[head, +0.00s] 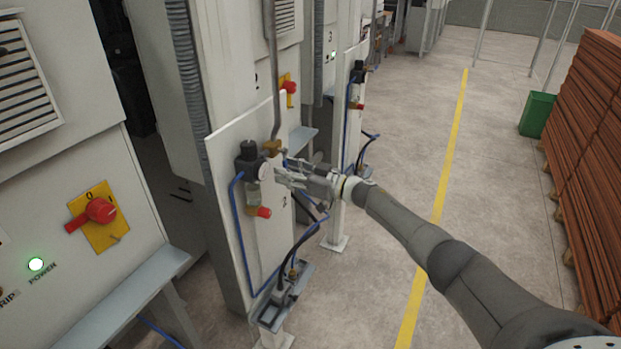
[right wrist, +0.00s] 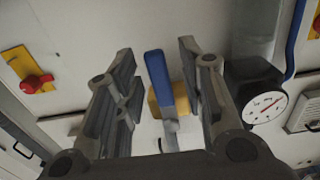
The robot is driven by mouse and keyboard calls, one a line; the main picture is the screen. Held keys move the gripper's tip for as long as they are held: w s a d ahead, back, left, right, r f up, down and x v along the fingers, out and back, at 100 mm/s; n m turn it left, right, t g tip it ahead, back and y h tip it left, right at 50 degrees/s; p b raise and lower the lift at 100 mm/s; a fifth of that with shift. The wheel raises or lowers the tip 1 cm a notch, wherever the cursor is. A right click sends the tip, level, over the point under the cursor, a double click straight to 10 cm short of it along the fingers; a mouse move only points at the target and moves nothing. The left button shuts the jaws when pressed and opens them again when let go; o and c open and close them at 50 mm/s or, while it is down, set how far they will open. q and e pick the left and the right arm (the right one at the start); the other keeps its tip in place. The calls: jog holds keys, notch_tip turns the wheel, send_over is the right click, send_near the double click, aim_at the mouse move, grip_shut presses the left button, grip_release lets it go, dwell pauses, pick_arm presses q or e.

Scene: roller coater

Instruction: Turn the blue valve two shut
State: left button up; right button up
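The valve's blue lever handle (right wrist: 158,82) stands between the two fingers of my right gripper (right wrist: 156,52) in the right wrist view. The fingers are spread, with a visible gap on both sides of the handle. Behind it is the brass valve body (right wrist: 181,100); in the head view the brass body (head: 272,147) sits at the foot of a vertical pipe on the white panel marked 2 (head: 227,150). In the head view my right gripper (head: 279,168) reaches the panel from the right and largely hides the handle. My left gripper is out of view.
A dark regulator (head: 249,160) with a gauge sits beside the valve; the gauge (right wrist: 265,107) faces the wrist camera. A red switch (head: 97,212) is on the left cabinet. A similar panel (head: 350,110) stands farther back.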

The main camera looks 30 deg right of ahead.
jog(key=v, duration=1.1)
jog(key=s+f+m+h+b, duration=0.1)
jog(key=s+f+m+h, duration=0.15)
jog(key=f, duration=0.95)
jog(key=s+f+m+h+b, duration=0.15)
jog(key=f+h, duration=0.25)
jog(key=f, duration=0.8)
jog(key=s+f+m+g+h+b, duration=0.1)
jog(key=s+f+g+h, duration=0.1)
jog(key=s+f, duration=0.7)
jog(key=s+f+g+h, duration=0.15)
jog(key=s+f, duration=0.45)
jog(key=f, duration=0.6)
jog(key=s+a+f+g+h+b, duration=0.1)
jog(key=s+a+f+g, duration=0.15)
jog(key=s+f, duration=0.6)
jog(key=s+a+f+g, duration=0.25)
jog(key=s+f, duration=0.35)
jog(key=s, duration=0.6)
jog(key=s+a+f+g, duration=0.2)
jog(key=s+a, duration=0.1)
jog(key=s, duration=0.7)
jog(key=s+a+f+g+b, duration=0.1)
jog(key=s+a+f+g, duration=0.1)
jog(key=s, duration=0.8)
jog(key=shift+s+a+f+g, duration=0.2)
jog(key=shift+a+f+g, duration=0.15)
jog(key=shift+a+f, duration=0.15)
